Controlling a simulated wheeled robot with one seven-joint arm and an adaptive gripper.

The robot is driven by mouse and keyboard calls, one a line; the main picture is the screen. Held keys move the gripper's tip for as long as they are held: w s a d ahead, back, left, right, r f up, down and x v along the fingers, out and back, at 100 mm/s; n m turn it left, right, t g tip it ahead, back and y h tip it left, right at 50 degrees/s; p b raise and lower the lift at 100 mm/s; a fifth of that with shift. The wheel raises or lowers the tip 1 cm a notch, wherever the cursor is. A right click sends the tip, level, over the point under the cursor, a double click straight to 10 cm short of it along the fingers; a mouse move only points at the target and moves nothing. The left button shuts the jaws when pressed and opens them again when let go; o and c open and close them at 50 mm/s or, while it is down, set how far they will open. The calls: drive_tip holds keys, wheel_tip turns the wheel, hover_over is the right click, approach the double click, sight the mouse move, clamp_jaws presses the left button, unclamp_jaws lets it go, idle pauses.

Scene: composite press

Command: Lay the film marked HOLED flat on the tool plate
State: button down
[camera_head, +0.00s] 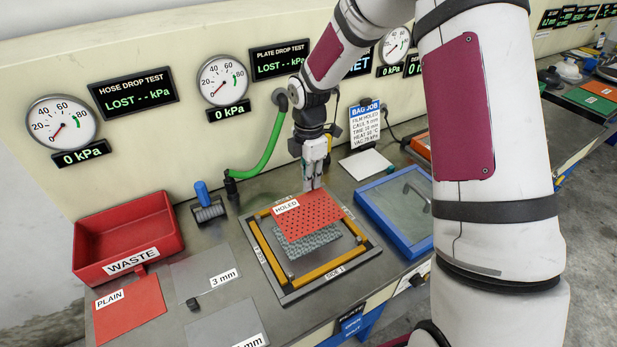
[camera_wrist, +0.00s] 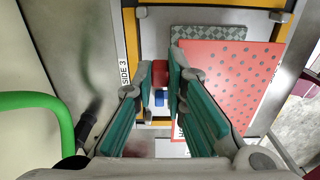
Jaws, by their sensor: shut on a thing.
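The red film marked HOLED (camera_head: 311,212), with rows of small holes, is above the tool plate (camera_head: 287,297) in the head view. In the wrist view it (camera_wrist: 225,85) extends right from my fingers. My gripper (camera_head: 314,183) is at its far edge, fingers pointing down, shut on the film; the exact contact is partly hidden. A small red piece shows between the fingertips (camera_wrist: 161,75). A grey woven patch (camera_head: 318,245) lies on the plate, partly covered from view by the film. The film looks flat and raised, though its exact gap cannot be told.
Yellow strips (camera_head: 319,269) border the plate. A blue-framed panel (camera_head: 402,207) stands right. A green hose (camera_head: 266,152) rises behind.

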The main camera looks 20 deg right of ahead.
sight(309, 194)
drive_tip(key=shift+f+b, duration=0.8)
drive_tip(key=shift+f, duration=2.2)
drive_tip(key=shift+f, duration=0.7)
drive_tip(key=c, duration=1.5)
unclamp_jaws()
drive_tip(key=shift+c, duration=0.2)
